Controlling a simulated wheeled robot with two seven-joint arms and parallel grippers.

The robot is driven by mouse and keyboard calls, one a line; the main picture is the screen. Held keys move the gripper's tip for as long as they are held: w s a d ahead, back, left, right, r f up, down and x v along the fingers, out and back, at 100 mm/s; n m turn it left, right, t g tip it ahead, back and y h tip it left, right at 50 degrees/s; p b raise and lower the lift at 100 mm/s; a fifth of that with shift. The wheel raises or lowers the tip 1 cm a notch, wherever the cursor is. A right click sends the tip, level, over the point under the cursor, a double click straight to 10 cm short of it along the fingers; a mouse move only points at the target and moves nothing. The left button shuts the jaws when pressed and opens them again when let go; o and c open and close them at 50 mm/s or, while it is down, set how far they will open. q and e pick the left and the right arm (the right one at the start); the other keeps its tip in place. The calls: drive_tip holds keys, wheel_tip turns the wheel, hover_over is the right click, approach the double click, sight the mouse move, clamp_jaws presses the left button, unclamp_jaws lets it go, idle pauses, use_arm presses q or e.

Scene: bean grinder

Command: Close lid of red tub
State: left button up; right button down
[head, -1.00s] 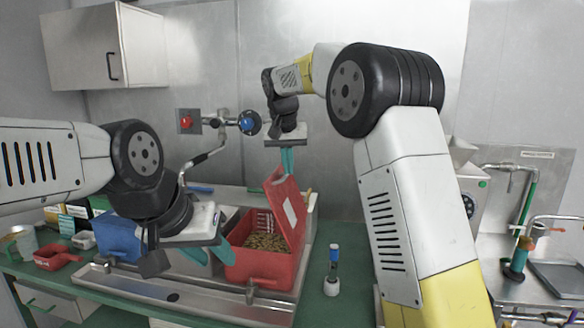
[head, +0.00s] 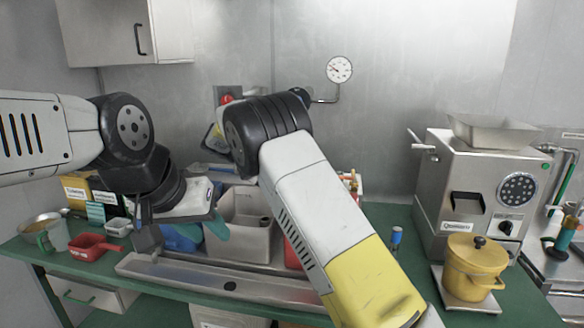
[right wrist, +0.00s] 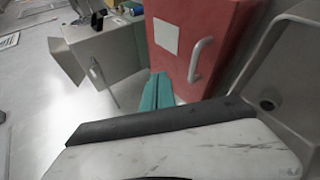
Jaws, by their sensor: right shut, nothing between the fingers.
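The red tub (head: 293,255) shows only as a sliver in the head view; my right arm hides the rest.
A grey bin (head: 240,242) stands left of the tub. The grinder (head: 475,180) and a yellow pot (head: 473,268) stand to the right.

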wheel_tip(320, 180, down, 6)
drive_tip(key=a+h, duration=0.1)
drive_tip(key=a, duration=0.1)
drive_tip(key=shift+w+a, duration=0.2)
drive_tip(key=shift+r, duration=0.2)
